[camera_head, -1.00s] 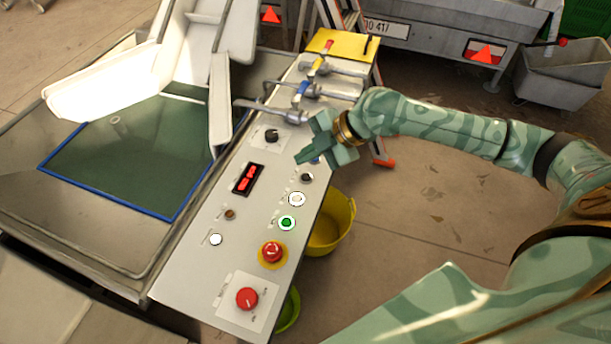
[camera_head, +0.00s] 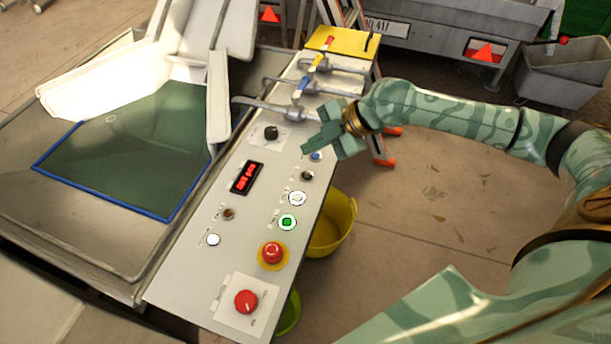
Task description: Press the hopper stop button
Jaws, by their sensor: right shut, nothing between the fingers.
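The grey control panel (camera_head: 190,279) carries several buttons; their labels are too small to read, so I cannot tell which is the hopper stop button. A blue button (camera_head: 316,155) lies close to the gripper's tip in the picture. Below it are a black button (camera_head: 307,175), a white button (camera_head: 297,198) and a lit green button (camera_head: 287,222). A red mushroom button (camera_head: 272,252) sits on a yellow ring. My right gripper (camera_head: 309,147) is shut and empty over the panel's upper right part, beside the blue button. My left gripper is out of view.
A black knob (camera_head: 271,132), a red display (camera_head: 245,178) and a red rotary switch (camera_head: 246,302) are on the panel. Valve handles with pipes (camera_head: 302,88) stand at its far end. A yellow bucket (camera_head: 333,230) is beside it. A blue-edged green screen (camera_head: 125,150) lies left.

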